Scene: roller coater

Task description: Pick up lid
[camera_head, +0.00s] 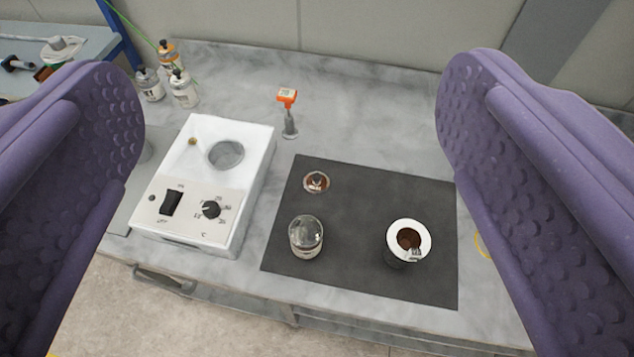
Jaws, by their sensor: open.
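My gripper (290,105) is open and empty, with its two wide purple fingers at the left and right of the view. Between and beyond them a dark mat (350,265) lies on the bench. A small round piece with a pale rim and a brown middle (317,182) lies at the mat's back left; I cannot tell whether it is the lid. A jar with a clear domed top (306,235) stands in front of it. A dark cup with a white ring top (423,240) and brown inside stands at the mat's right. The fingers appear apart from all of these.
A white heater box (248,190) with a round opening, switch and dial stands left of the mat. An orange-topped tool (288,105) stands behind. Several bottles (182,88) are at the back left.

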